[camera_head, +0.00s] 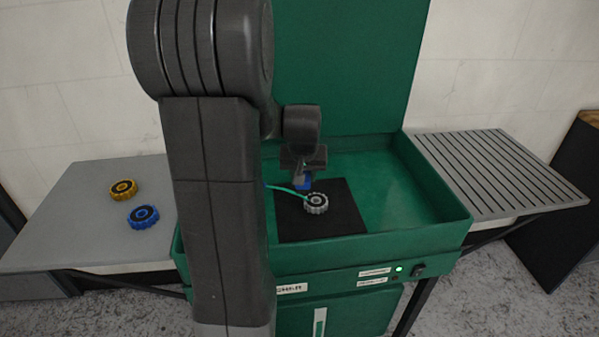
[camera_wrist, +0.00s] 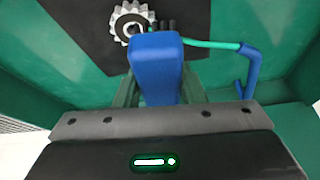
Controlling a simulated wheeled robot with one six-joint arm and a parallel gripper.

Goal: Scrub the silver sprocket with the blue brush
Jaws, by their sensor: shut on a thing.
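The silver sprocket (camera_head: 317,204) lies on the black mat (camera_head: 350,214) inside the green basin. A green hose (camera_wrist: 212,44) runs from near the brush to a blue bent piece. I cannot tell whether the bristles touch the sprocket.
The green basin (camera_head: 425,185) has raised walls and a tall back panel. A gold sprocket (camera_head: 123,189) and a blue sprocket (camera_head: 143,216) lie on the grey left table (camera_head: 80,222). A slatted grey rack (camera_head: 495,170) at right is empty. A green light glows on the front panel.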

